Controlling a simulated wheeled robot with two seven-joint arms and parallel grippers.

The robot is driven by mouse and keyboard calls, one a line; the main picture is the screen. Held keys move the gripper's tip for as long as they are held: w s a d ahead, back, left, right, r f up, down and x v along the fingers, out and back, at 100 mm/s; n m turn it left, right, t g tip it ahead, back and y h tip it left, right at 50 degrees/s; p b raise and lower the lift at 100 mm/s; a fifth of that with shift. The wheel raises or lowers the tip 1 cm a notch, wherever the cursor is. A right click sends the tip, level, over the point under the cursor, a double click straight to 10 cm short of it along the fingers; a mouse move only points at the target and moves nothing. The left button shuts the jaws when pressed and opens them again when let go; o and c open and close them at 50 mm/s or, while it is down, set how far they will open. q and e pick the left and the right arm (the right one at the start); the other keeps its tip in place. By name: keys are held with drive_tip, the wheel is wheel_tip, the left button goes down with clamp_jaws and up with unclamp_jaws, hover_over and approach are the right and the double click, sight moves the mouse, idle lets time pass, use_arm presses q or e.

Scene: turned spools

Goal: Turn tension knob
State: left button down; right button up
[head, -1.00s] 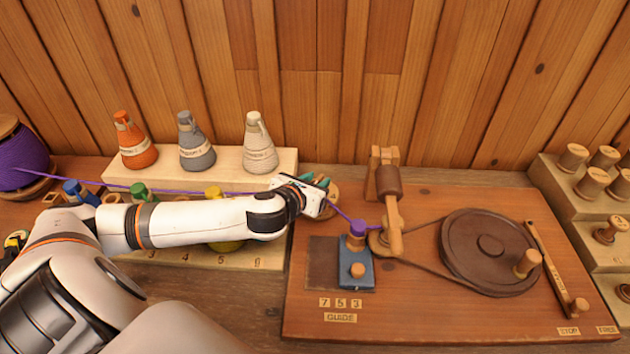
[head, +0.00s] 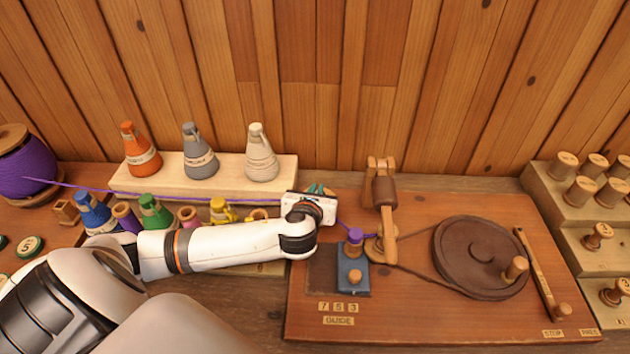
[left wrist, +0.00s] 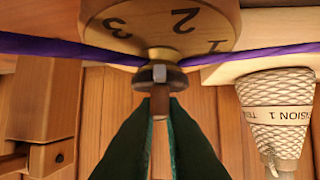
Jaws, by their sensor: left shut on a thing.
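In the left wrist view the tension dial (left wrist: 200,25) is a round wooden disc marked 1, 2 and 3. A dark round knob (left wrist: 145,75) with a pale mark sits at its centre, and a brown stem (left wrist: 160,103) runs from it toward me. The dark green fingers of my left gripper (left wrist: 160,118) are shut on this stem. The purple thread (left wrist: 45,46) passes across the dial at the knob. In the head view my left gripper (head: 319,189) is at the back left corner of the wooden board; my wrist hides the dial. My right gripper is not in view.
The board (head: 430,325) carries a blue guide block (head: 353,277), an upright wooden arm (head: 388,220) and a dark wheel (head: 460,250). Orange, grey and cream cones stand on a pale shelf (head: 225,182) behind my arm. A purple spool (head: 25,165) is at far left.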

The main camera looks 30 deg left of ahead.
use_arm(q)
drive_tip(key=n+y+p, duration=0.1)
drive_tip(key=n+g+y+p, duration=0.1)
drive_tip(key=p, duration=0.1)
drive_tip(key=n+g+y+p, duration=0.1)
drive_tip(key=shift+w+d+r+n, duration=0.1)
drive_tip(key=shift+d+r+n, duration=0.15)
drive_tip(key=shift+r+n, duration=0.05)
drive_tip(key=shift+w+f+n+g+y+p, duration=0.1)
drive_tip(key=shift+f+n+g+y+p, duration=0.05)
drive_tip(key=shift+n+g+y+p, duration=0.65)
drive_tip(key=shift+w+f+n+g+y+p, duration=0.1)
drive_tip(key=shift+f+n+g+y+p, duration=0.05)
drive_tip(key=shift+n+g+y+p, duration=0.6)
drive_tip(key=c, duration=1.5)
unclamp_jaws()
drive_tip(key=shift+s+d, duration=0.1)
drive_tip(key=v, duration=1.2)
drive_tip(key=shift+r, duration=0.1)
